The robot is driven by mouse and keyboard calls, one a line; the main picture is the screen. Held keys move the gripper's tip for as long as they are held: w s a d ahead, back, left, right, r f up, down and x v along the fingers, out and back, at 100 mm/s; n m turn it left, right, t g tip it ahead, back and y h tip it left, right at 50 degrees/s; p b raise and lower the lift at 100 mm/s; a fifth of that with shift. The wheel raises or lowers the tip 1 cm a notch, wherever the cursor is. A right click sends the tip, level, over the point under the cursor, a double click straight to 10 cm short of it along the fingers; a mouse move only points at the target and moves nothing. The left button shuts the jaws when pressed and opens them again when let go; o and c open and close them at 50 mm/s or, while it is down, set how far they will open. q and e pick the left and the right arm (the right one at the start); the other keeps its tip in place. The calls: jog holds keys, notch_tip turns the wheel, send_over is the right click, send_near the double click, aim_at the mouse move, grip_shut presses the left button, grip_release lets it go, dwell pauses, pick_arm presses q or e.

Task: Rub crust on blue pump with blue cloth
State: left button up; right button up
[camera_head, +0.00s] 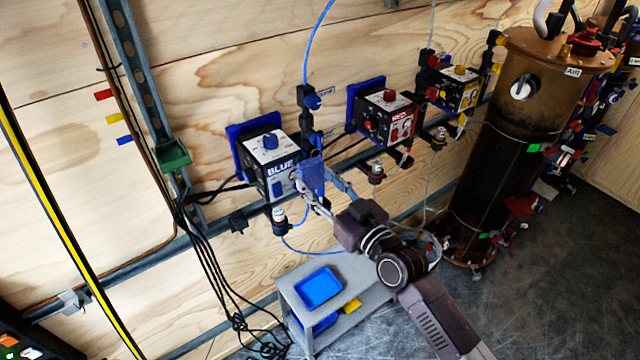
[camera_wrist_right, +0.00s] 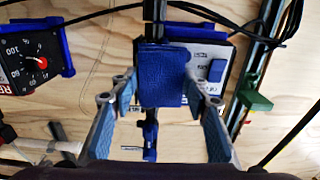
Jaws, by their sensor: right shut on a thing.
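The blue pump (camera_head: 269,176) is a black and white box labelled BLUE, with a blue knob on top, mounted on a blue plate on the wooden wall. The blue cloth (camera_head: 312,176) is a small blue sheet held in my right gripper (camera_head: 320,190), right by the pump's right front side. In the right wrist view the cloth (camera_wrist_right: 163,76) lies between the fingers and covers part of the pump (camera_wrist_right: 208,58). I cannot tell if the cloth touches the pump. No crust can be made out. My left gripper is not in view.
The red pump (camera_head: 388,122) and yellow pump (camera_head: 456,92) hang farther right. A grey cart (camera_head: 346,268) with a blue tray (camera_head: 319,288) stands below. A tall brown tank (camera_head: 515,120) is at right. Black cables (camera_head: 205,255) hang at left; hoses run near the pump.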

jog(key=shift+d, duration=0.1)
jog(key=shift+w+d+f+b, duration=0.15)
jog(key=shift+w+d+b, duration=0.5)
jog(key=shift+d+b, duration=0.25)
jog(key=shift+w+d+b, duration=0.35)
jog(key=shift+w+d, duration=0.2)
jog(key=shift+d, duration=0.05)
